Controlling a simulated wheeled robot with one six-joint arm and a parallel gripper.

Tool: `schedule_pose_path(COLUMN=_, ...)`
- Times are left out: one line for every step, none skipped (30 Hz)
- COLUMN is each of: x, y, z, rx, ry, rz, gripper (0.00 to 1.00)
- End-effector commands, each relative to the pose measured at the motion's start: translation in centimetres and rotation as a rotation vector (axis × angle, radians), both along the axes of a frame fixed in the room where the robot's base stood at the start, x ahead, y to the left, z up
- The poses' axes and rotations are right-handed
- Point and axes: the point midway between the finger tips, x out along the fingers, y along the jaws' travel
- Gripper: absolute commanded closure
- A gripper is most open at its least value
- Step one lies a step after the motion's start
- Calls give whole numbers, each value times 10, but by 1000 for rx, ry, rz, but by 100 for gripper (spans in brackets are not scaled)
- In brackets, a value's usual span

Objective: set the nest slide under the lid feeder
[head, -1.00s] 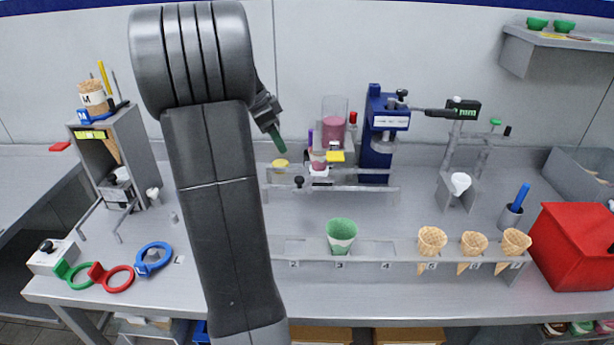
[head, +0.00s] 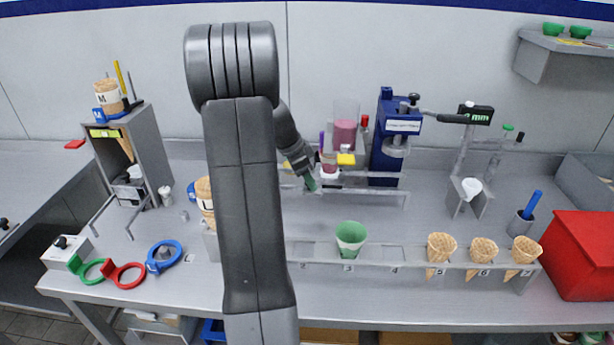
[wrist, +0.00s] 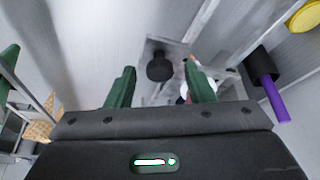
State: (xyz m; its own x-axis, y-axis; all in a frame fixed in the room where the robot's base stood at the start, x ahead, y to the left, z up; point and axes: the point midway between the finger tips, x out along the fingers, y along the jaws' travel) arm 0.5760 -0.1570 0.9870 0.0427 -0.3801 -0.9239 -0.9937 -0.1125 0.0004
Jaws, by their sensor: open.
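The nest slide shows in the wrist view as a small grey plate with a black knob (wrist: 160,67), between metal rails. My gripper (wrist: 162,88) is open, with one green finger on each side of the knob in that view. I cannot tell whether the fingertips are level with it. In the head view my gripper (head: 311,184) points down at the left part of the rail (head: 380,190) and hides the knob. What seems to be the lid feeder, a clear tube with pink contents (head: 345,135), stands behind the rail, right of my gripper.
A blue press (head: 388,150) stands right of the tube.

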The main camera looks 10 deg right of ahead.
Motion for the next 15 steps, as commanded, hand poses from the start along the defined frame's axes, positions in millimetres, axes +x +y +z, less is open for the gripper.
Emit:
schedule_pose_path(x=0, y=0, z=0, rx=0, ry=0, rz=0, gripper=52)
schedule_pose_path(x=0, y=0, z=0, rx=0, ry=0, rz=0, gripper=52)
schedule_pose_path(x=0, y=0, z=0, rx=0, ry=0, rz=0, gripper=52)
schedule_pose_path(x=0, y=0, z=0, rx=0, ry=0, rz=0, gripper=52)
schedule_pose_path(x=0, y=0, z=0, rx=0, ry=0, rz=0, gripper=56)
schedule_pose_path(x=0, y=0, z=0, rx=0, ry=0, rz=0, gripper=64)
schedule_pose_path(x=0, y=0, z=0, rx=0, ry=0, rz=0, gripper=69)
schedule_pose_path(x=0, y=0, z=0, rx=0, ry=0, rz=0, gripper=75)
schedule_pose_path(x=0, y=0, z=0, rx=0, ry=0, rz=0, gripper=83)
schedule_pose_path(x=0, y=0, z=0, rx=0, ry=0, rz=0, gripper=89)
schedule_pose_path(x=0, y=0, z=0, rx=0, ry=0, rz=0, gripper=95)
schedule_pose_path(x=0, y=0, z=0, rx=0, ry=0, rz=0, gripper=100)
schedule_pose_path(x=0, y=0, z=0, rx=0, ry=0, rz=0, gripper=100)
schedule_pose_path(x=0, y=0, z=0, rx=0, ry=0, rz=0, gripper=100)
schedule_pose_path(x=0, y=0, z=0, rx=0, ry=0, rz=0, gripper=100)
